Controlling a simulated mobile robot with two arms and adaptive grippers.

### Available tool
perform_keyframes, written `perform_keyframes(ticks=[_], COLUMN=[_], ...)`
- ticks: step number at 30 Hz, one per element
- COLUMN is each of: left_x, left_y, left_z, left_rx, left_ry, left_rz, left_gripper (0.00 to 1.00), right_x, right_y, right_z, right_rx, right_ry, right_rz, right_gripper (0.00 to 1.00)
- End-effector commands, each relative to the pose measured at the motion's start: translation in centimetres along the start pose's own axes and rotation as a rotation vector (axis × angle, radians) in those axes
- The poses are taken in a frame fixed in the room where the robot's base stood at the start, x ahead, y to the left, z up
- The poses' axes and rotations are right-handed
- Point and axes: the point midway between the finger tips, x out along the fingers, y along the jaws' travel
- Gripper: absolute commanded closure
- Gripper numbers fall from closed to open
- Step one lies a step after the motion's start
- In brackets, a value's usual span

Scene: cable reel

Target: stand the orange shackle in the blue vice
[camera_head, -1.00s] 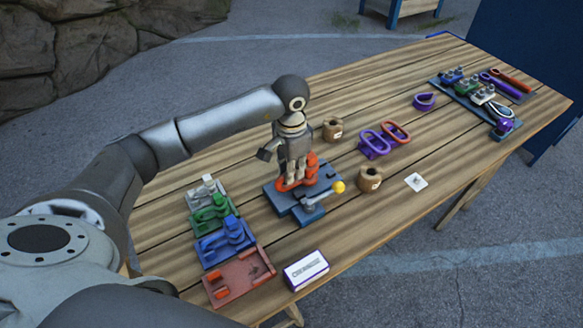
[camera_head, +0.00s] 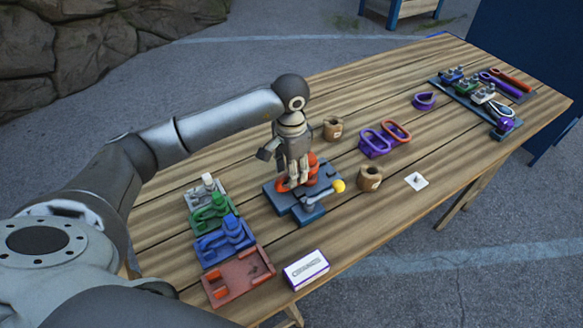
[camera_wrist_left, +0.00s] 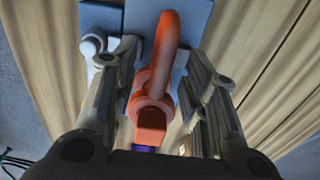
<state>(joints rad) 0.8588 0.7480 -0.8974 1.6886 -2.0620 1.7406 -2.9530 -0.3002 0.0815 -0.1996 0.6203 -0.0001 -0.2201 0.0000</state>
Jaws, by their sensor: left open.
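The blue vice (camera_head: 309,214), a blue-grey block and plate with a yellow-knobbed handle (camera_head: 338,186), sits mid-table. The orange shackle (camera_head: 312,168) is at the vice, partly hidden by my left gripper (camera_head: 293,180), which comes down over it from above. In the left wrist view the shackle (camera_wrist_left: 165,45) lies between the spread fingers of my left gripper (camera_wrist_left: 163,60), with gaps on both sides. The vice's blue plate (camera_wrist_left: 192,20) shows behind it. The hand hides how the shackle's lower end sits in the vice. My right gripper is out of view.
Grey, green, blue and red fixtures (camera_head: 238,275) line the near left of the table. A white box (camera_head: 305,269) lies at the front edge. Wooden pots (camera_head: 370,178), purple and orange rings (camera_head: 397,131) stand right of the vice. A tool tray (camera_head: 461,91) is at the far right.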

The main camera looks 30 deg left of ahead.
Motion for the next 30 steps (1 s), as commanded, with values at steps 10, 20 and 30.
perform_keyframes(ticks=[10, 20, 30], left_x=[-2.0, -9.0, -11.9], left_y=[-0.1, -0.1, 0.0], left_z=[0.0, -0.1, 0.0], left_rx=[-0.001, 0.0, 0.0], left_ry=[0.0, 0.002, -0.001], left_rz=[-0.002, -0.002, 0.0], left_gripper=[0.59, 0.59, 0.59], right_x=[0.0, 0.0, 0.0], right_y=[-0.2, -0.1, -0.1], right_z=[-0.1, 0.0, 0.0], right_rx=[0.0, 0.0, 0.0], right_ry=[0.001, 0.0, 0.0], right_rz=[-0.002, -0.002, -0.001], right_gripper=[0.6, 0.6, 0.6])
